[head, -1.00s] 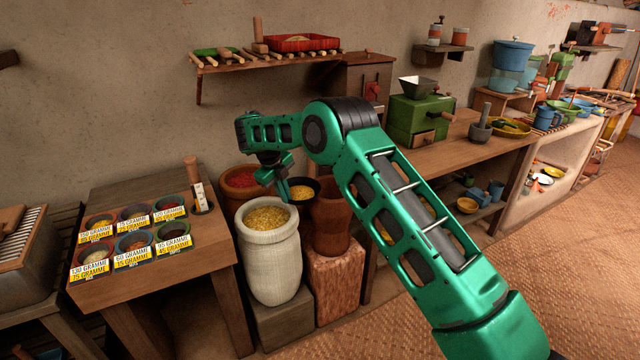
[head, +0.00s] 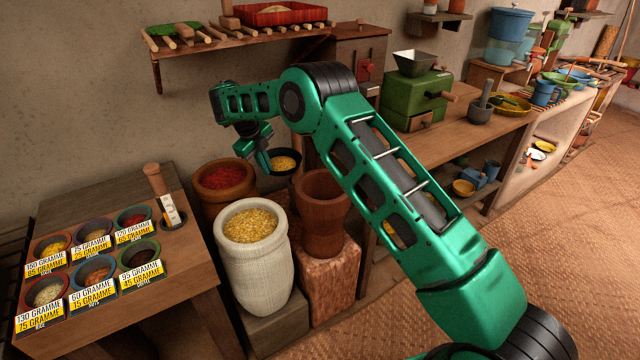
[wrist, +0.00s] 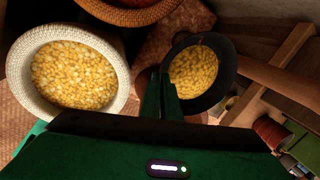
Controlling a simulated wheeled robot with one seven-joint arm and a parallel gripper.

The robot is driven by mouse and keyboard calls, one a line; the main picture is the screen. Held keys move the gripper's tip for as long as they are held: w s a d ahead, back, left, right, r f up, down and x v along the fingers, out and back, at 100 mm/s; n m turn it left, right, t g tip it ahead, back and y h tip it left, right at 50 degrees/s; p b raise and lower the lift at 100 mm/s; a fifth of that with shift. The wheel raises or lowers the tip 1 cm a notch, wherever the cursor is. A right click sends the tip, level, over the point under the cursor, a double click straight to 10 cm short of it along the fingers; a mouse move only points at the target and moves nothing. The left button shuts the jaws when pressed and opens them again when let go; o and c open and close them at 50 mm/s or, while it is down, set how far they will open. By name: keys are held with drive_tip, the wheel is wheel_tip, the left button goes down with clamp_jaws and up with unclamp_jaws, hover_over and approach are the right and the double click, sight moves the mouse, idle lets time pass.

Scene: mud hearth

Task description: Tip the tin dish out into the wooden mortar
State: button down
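The tin dish (head: 293,153) is a small dark round bowl with yellow grains in it. My gripper (head: 262,163) is shut on its rim and holds it up, roughly level. In the wrist view, the dish (wrist: 229,74) is just beyond the fingertips (wrist: 162,98), grains inside. The wooden mortar (head: 323,218) is a tall reddish-brown vessel on a wooden block. In the head view the dish appears up and left of the mortar's mouth, not squarely over it; the mortar's inside is dark. I cannot clearly make out the mortar in the wrist view.
A white sack of yellow grains (head: 252,272) stands left of the mortar, with a basket of red stuff (head: 208,201) behind. A low table (head: 185,262) with labelled bowls is at left. A counter with a green grinder (head: 413,100) is at right. A shelf (head: 230,52) hangs above.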

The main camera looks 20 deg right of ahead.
drive_tip(key=shift+a, duration=0.2)
drive_tip(key=s+d+r+t+y, duration=0.1)
drive_tip(key=s+d+r+t+y+p, duration=0.1)
drive_tip(key=s+d+t+y, duration=0.1)
drive_tip(key=shift+s+d+r+m, duration=0.25)
drive_tip(key=shift+r+m, duration=0.05)
idle(0.6)
drive_tip(key=shift+s+d+f+t+y+p, duration=0.15)
drive_tip(key=shift+s+d+t+y+p, duration=0.35)
drive_tip(key=shift+s+d+p, duration=0.25)
idle(0.4)
drive_tip(key=shift+s+d+r+t+y+p, duration=0.35)
drive_tip(key=shift+s+d+t+y+p, duration=0.2)
drive_tip(key=shift+d, duration=0.2)
idle(0.5)
drive_tip(key=shift+s+d+r+m+t+y+p, duration=0.3)
drive_tip(key=shift+s+d+r+t+y+p, duration=0.2)
drive_tip(key=shift+s+d+t+p, duration=0.2)
idle(1.0)
drive_tip(key=shift+s+d+f+t+y+p, duration=0.35)
drive_tip(key=shift+f+t+y+p, duration=0.1)
drive_tip(key=shift+t+y+p, duration=0.15)
idle(1.0)
